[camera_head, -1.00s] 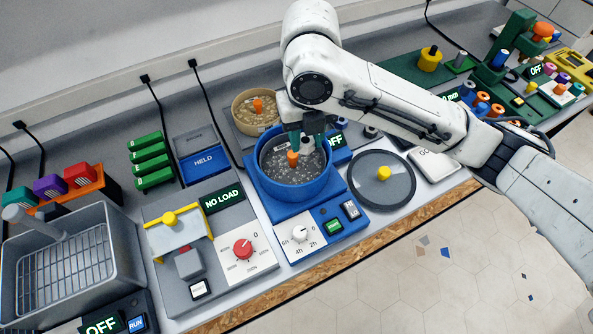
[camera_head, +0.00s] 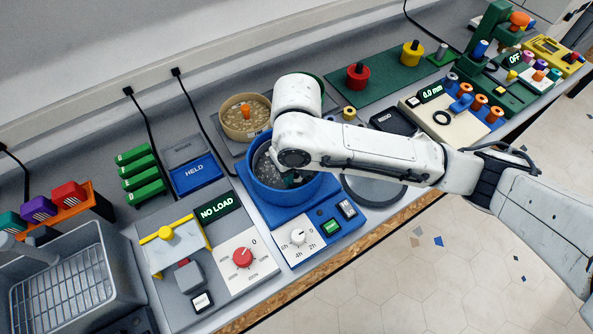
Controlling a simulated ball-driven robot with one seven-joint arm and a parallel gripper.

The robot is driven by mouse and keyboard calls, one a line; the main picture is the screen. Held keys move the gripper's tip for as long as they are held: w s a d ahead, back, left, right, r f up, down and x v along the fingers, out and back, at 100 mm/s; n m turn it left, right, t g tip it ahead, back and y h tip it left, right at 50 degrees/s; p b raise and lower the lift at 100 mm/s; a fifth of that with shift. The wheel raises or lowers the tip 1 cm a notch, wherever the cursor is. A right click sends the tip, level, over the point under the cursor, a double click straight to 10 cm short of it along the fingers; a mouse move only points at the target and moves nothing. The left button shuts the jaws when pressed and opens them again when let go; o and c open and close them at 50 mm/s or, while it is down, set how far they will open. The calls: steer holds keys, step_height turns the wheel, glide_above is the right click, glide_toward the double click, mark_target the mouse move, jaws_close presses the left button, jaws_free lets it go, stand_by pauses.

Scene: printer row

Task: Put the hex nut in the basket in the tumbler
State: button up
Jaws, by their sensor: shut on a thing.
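The tumbler is a blue round bowl (camera_head: 256,192) on a blue base, filled with grey speckled media, at the middle. My arm reaches across it from the right and hides its right half. Only a small dark green part of my gripper (camera_head: 292,178) shows, low inside the bowl under the arm. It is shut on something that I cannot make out. The basket (camera_head: 65,280) is a grey wire one in a grey tub at the lower left; I see no hex nut on its visible mesh. I cannot pick out the nut anywhere.
A grey lid disc (camera_head: 376,194) lies right of the tumbler, partly under my arm. A tan bowl (camera_head: 236,132) with an orange knob stands behind it. A grey press with a red dial (camera_head: 242,258) stands left.

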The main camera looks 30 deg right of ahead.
mark_target(297, 177)
steer(key=shift+f, duration=0.2)
steer(key=shift+f, duration=0.15)
steer(key=shift+f+b, duration=0.1)
steer(key=shift+b, duration=0.2)
steer(key=o, duration=1)
step_height(297, 177, up, 12)
steer(key=shift+r+b, duration=0.25)
steer(key=shift+b, duration=0.1)
